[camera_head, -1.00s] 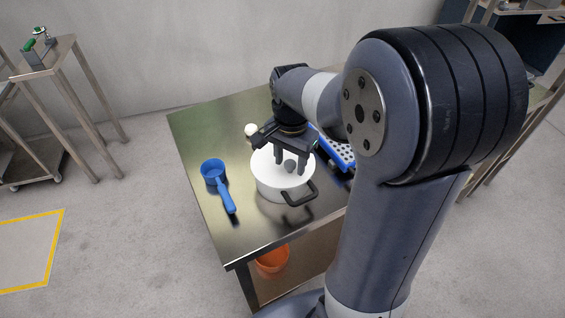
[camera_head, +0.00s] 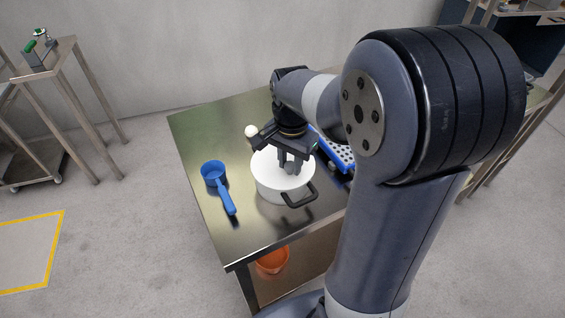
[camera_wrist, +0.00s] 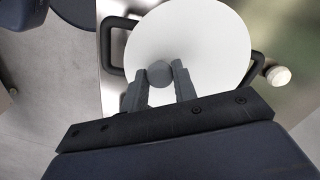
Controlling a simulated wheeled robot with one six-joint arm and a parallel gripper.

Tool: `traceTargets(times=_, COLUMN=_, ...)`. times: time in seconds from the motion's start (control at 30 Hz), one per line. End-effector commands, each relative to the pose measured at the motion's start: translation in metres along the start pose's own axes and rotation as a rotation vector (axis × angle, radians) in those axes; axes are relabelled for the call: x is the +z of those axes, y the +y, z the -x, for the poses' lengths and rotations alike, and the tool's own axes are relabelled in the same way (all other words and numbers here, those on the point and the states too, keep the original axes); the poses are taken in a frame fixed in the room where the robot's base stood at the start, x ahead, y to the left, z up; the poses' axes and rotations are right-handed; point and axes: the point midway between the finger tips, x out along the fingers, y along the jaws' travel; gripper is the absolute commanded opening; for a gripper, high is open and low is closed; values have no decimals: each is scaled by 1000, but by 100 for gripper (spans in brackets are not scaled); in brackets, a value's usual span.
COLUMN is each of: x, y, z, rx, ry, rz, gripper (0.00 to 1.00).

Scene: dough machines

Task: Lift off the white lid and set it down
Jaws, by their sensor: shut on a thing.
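The white lid (camera_head: 268,164) lies on the white pot (camera_head: 268,188), which stands on the metal table with dark side handles. In the wrist view the lid (camera_wrist: 205,45) is a broad white disc with a round grey knob (camera_wrist: 160,73) at its middle. My gripper (camera_head: 290,168) reaches down over the lid from above. In the wrist view my gripper (camera_wrist: 160,78) has its two grey fingers closed on the sides of the knob. The lid appears seated on the pot, and the far side of the pot is partly hidden by my gripper.
A blue scoop (camera_head: 214,172) lies left of the pot, its handle toward the front. A small white round object (camera_head: 251,131) is behind the pot. An orange bucket (camera_head: 272,262) sits below.

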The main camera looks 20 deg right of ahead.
Motion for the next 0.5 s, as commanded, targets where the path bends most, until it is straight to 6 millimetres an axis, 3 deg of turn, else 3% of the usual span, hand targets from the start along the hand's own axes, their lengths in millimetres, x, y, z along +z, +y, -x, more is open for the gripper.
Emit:
traceTargets(times=0.17, x=0, y=0, z=0, rx=0, ry=0, rz=0, gripper=5)
traceTargets(times=0.5, x=0, y=0, z=12, rx=-1, ry=1, rz=0, gripper=4)
